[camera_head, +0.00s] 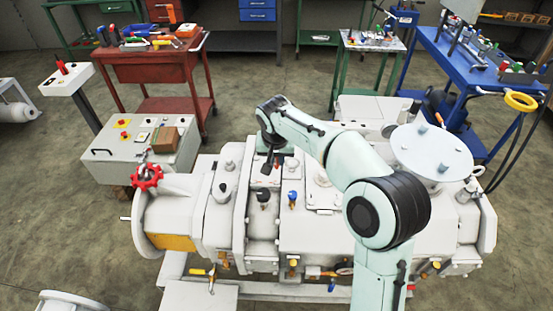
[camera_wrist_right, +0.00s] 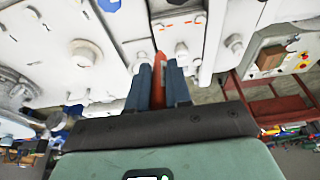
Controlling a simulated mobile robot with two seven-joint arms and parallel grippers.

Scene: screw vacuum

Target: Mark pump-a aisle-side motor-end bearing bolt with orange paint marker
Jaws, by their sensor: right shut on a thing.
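The pump (camera_head: 310,215) is a large pale grey machine with bolts, caps and covers on top. My right gripper (camera_head: 270,167) is over its upper side, left of the middle in the head view. In the wrist view the right gripper's two dark fingers (camera_wrist_right: 160,88) are shut on an orange-red marker (camera_wrist_right: 159,80). The marker's far end points at the pale housing. A bolt head (camera_wrist_right: 181,50) shows just right of the marker, and another bolt (camera_wrist_right: 234,43) lies further right. I cannot tell whether the tip touches anything. My left gripper is not in view.
A red handwheel (camera_head: 146,177) stands at the pump's left end. A grey control box (camera_head: 140,160) is behind it. A red tool cart (camera_head: 150,70), a green table (camera_head: 370,45) and a blue bench (camera_head: 465,70) stand behind, with open floor between.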

